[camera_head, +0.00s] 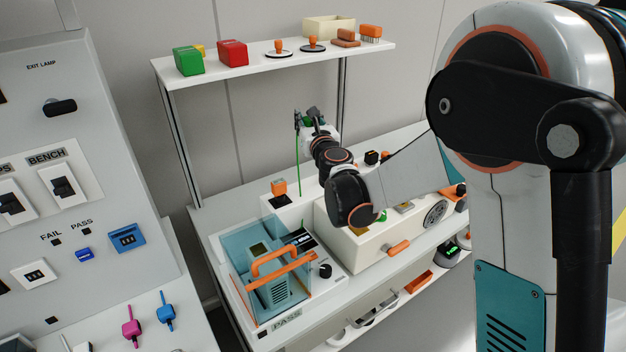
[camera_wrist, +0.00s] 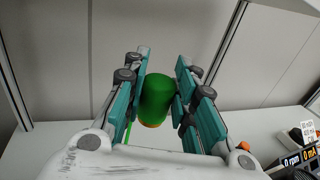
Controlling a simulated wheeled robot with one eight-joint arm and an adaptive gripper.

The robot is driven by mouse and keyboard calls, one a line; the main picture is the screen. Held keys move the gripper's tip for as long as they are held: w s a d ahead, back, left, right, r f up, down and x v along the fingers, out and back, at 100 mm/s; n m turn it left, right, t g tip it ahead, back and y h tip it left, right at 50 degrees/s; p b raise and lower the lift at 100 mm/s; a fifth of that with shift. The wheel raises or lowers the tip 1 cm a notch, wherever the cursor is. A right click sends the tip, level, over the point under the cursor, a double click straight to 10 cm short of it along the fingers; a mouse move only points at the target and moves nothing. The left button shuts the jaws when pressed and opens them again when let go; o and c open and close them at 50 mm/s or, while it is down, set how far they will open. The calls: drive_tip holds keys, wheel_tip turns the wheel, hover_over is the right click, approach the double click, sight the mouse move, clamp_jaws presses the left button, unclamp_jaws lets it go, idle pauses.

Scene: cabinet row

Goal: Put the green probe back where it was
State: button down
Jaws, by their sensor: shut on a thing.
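The green probe (camera_wrist: 157,98) is a green cylinder with an orange lower end, between the teal-lined fingers of my gripper (camera_wrist: 160,88) in the wrist view. In the head view my gripper (camera_head: 306,117) is shut on it, raised above the bench at the back, below the upper shelf. A thin green line (camera_head: 298,170) hangs down from there toward the bench. Most of the probe is hidden by my gripper in the head view. A pink probe-like piece (camera_head: 131,327) and a blue one (camera_head: 166,311) stand on the lower left ledge.
The upper shelf (camera_head: 270,62) holds green and red boxes, stamps and brushes. On the bench stand a clear teal box with an orange handle (camera_head: 270,270), an orange-topped block (camera_head: 279,187) and a cream housing (camera_head: 345,240). A grey switch panel (camera_head: 80,130) is at left.

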wheel_tip(320, 180, down, 20)
drive_tip(key=b, duration=0.7)
drive_tip(key=shift+a+b, duration=0.1)
drive_tip(key=shift+b, duration=0.2)
drive_tip(key=shift+r, duration=0.1)
drive_tip(key=c, duration=1.3)
unclamp_jaws()
